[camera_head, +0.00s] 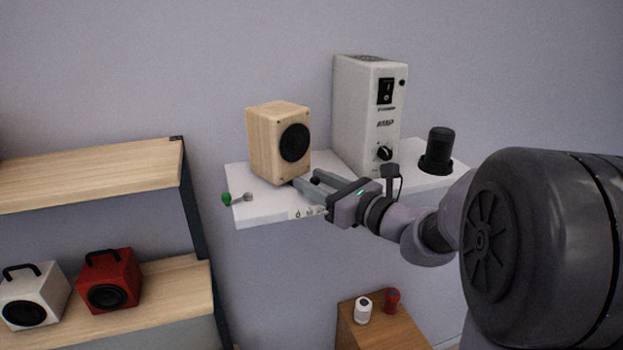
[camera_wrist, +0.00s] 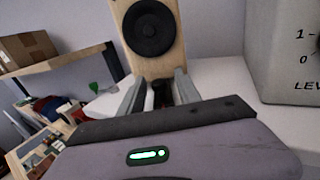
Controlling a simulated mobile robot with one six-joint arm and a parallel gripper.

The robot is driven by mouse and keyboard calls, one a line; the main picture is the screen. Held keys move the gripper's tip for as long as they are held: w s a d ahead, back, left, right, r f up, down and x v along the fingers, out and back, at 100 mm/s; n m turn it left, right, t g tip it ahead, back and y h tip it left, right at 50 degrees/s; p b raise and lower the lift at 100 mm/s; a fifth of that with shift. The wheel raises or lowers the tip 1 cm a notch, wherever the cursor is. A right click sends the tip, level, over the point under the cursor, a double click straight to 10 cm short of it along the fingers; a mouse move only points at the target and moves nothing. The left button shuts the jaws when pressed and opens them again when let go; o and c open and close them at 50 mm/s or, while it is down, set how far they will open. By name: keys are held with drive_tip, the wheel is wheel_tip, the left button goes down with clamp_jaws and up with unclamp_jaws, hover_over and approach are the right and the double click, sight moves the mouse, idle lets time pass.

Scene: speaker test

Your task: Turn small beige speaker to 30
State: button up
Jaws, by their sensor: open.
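The small beige speaker (camera_head: 263,145) is a wood-coloured box with a round black cone, upright on a white wall shelf (camera_head: 262,208). In the wrist view the speaker (camera_wrist: 175,60) is straight ahead, its top cut off. My gripper (camera_head: 305,180) is open, low in front of the speaker's front face. In the wrist view my gripper (camera_wrist: 158,88) has its two grey fingers apart, pointing at the speaker's lower front. A small dark part shows between them; I cannot tell what it is. Whether the fingertips touch the speaker is unclear.
A tall white unit (camera_head: 355,120) with a switch and black dial stands right of the speaker. A black cylinder (camera_head: 437,150) is farther right. A small green-ended item (camera_head: 228,199) is at the shelf's left edge. A wooden rack (camera_head: 100,180) holds a red speaker (camera_head: 122,268) at left.

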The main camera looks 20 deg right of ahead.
clamp_jaws()
idle(1.4)
